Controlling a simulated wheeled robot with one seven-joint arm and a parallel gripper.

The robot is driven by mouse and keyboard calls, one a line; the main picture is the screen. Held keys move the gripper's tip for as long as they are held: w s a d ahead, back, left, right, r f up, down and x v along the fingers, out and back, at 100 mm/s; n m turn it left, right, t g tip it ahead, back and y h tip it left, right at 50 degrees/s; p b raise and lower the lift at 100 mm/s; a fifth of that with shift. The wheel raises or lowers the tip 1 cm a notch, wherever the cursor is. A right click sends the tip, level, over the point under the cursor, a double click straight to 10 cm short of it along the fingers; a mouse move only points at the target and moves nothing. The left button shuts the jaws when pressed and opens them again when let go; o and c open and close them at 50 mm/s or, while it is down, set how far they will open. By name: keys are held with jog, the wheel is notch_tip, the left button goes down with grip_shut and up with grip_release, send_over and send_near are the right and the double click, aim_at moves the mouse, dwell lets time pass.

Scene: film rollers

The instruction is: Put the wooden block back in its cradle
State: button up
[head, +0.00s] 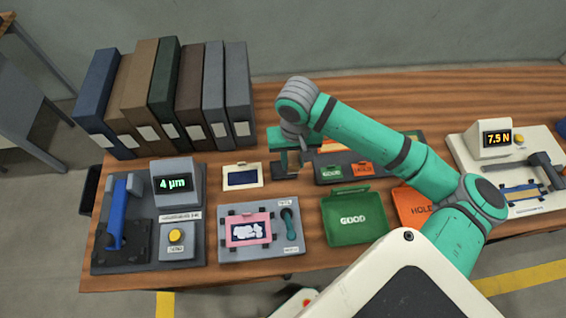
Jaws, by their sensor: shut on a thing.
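My gripper (287,172) hangs fingers down over the middle of the table, just right of a small cream-framed card with a dark blue window (242,177). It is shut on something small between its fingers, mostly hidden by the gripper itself. I cannot make out its colour or grain, so I cannot confirm that it is the wooden block. No separate wooden block is clear elsewhere in view. I cannot tell which fixture is the cradle. A dark tray (372,170) with green and orange labels lies right of the gripper, partly behind my arm.
Several binders (165,95) stand at the back left. A gauge station (175,185) reading 4 µm and a grey fixture with a pink frame (260,250) are at front left. A green GOOD bin (355,222) and orange HOLD bin (412,207) sit right. A 7.5 N tester (493,142) stands far right.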

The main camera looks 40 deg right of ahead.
jog(key=w+f, duration=0.4)
jog(key=f, duration=0.1)
jog(key=shift+f, duration=0.15)
jog(key=f, duration=0.3)
jog(key=shift+w+f, duration=0.2)
jog(key=shift+f, duration=0.05)
jog(key=shift+w, duration=0.1)
jog(key=shift+f, duration=0.15)
jog(key=o, duration=1)
